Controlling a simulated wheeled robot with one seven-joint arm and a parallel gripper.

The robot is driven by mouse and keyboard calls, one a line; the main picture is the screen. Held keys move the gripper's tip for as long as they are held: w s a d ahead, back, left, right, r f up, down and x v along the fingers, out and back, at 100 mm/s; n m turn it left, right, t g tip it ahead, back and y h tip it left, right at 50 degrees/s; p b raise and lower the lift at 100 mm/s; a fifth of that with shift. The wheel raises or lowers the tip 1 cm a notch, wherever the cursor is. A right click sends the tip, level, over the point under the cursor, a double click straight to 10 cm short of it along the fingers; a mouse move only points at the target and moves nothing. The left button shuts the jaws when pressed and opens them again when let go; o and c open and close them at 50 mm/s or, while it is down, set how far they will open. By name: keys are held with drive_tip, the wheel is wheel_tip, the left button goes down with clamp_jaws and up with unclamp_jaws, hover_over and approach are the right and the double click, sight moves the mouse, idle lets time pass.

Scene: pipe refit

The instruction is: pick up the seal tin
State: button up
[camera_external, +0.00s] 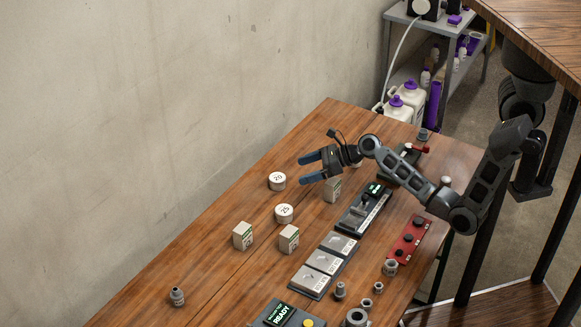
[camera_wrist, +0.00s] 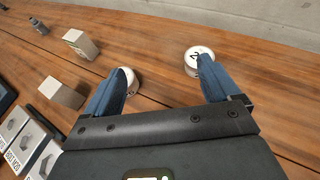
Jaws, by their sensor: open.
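Two round white tins with dark numbers on their lids stand on the wooden table. In the external view the farther tin (camera_external: 278,181) reads like 29 and the nearer tin (camera_external: 284,213) like 25. Which one is the seal tin I cannot tell. My gripper (camera_external: 306,169) is open and empty above the table, to the right of and above the farther tin in the picture. In the wrist view one tin (camera_wrist: 198,61) shows beyond the right fingertip and the other tin (camera_wrist: 130,79) is partly covered by the left finger. My gripper (camera_wrist: 166,77) touches neither visibly.
Small white-grey boxes (camera_external: 243,236) (camera_external: 289,239) stand near the tins, and another box (camera_external: 332,190) stands below my wrist. A grey fitting (camera_external: 177,296) stands at the near left. A black tray (camera_external: 321,267) and a red rack (camera_external: 409,240) lie right. The table's left strip is clear.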

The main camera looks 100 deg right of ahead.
drive_tip(key=w+a, duration=0.2)
drive_tip(key=a, duration=0.6)
approach(285, 209)
drive_tip(key=shift+p+x, duration=0.3)
drive_tip(key=shift+x, duration=0.95)
drive_tip(key=shift+w+d+f, duration=0.1)
drive_tip(key=shift+w+f, duration=0.15)
drive_tip(key=shift+f, duration=0.3)
drive_tip(key=shift+r+x, duration=0.15)
drive_tip(key=shift+x, duration=1.6)
drive_tip(key=shift+r+x, duration=0.15)
drive_tip(key=shift+x, duration=1.6)
drive_tip(key=shift+w, duration=0.15)
drive_tip(key=shift+c, duration=0.3)
drive_tip(key=c, duration=1)
drive_tip(key=shift+r, duration=0.1)
